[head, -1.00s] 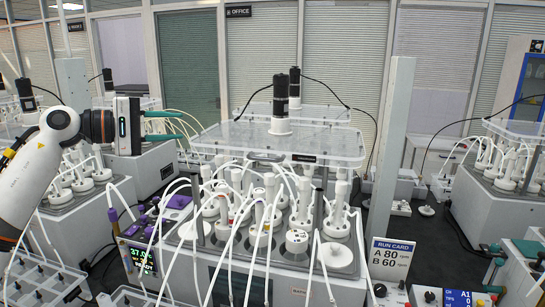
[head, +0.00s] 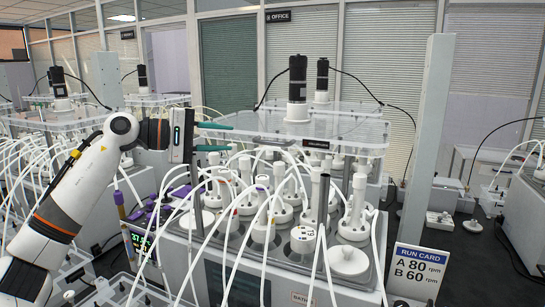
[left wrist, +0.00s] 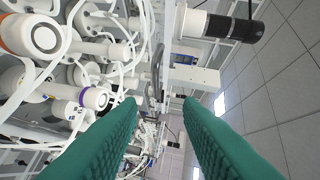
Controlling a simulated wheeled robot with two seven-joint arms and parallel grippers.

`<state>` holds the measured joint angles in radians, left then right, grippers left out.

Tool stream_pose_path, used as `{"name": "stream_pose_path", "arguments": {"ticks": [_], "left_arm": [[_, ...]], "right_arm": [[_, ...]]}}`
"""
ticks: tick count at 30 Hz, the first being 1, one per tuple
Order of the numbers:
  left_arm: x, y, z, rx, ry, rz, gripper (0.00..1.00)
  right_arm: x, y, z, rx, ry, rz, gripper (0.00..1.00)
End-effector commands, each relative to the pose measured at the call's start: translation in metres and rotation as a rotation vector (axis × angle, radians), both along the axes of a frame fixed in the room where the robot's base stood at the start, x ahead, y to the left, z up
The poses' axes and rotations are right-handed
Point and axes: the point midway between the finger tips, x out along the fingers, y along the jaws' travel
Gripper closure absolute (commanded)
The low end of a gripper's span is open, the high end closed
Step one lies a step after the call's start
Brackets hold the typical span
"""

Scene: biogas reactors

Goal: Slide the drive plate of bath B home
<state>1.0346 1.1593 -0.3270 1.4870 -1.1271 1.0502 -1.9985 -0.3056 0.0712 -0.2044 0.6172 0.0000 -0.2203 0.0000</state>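The clear drive plate (head: 352,131) sits above the near bath, with a black and white motor (head: 297,92) upright on it. A dark handle (head: 280,139) is at its front edge. The bath's front label (head: 300,299) is only partly legible. My left gripper (head: 230,138) is open and empty, its green fingers reaching to the plate's left front corner, left of the handle; I cannot tell if they touch it. In the left wrist view, the open fingers (left wrist: 158,108) frame an empty gap, with the handle (left wrist: 159,65) beyond and the motor (left wrist: 222,25) at upper right. My right gripper is out of view.
White capped vessels (head: 355,210) and many loose white tubes (head: 262,235) crowd the bath below the plate. A grey post (head: 428,160) stands to the right, with a run card (head: 419,265) near its base. Another bath with its plate (head: 60,118) stands at back left.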

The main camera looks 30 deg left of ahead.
Motion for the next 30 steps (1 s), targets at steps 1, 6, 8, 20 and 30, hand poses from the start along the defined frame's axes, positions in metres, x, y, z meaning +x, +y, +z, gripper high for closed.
{"name": "stream_pose_path", "arguments": {"ticks": [1,6,8,20,30], "left_arm": [[0.0,0.0,-0.008,0.0,0.0,0.0,0.67],[0.008,-0.008,-0.007,-0.002,-0.001,-0.002,0.67],[0.014,-0.013,-0.006,-0.002,0.0,-0.003,0.67],[0.07,-0.065,-0.017,-0.002,0.0,-0.003,0.67],[0.088,-0.08,-0.024,-0.001,-0.001,0.0,0.67]], "right_arm": [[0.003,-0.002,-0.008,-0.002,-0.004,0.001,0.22],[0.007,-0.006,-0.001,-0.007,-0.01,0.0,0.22],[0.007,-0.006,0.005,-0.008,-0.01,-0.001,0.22],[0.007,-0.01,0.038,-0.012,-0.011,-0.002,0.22],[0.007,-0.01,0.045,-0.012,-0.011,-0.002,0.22]]}}
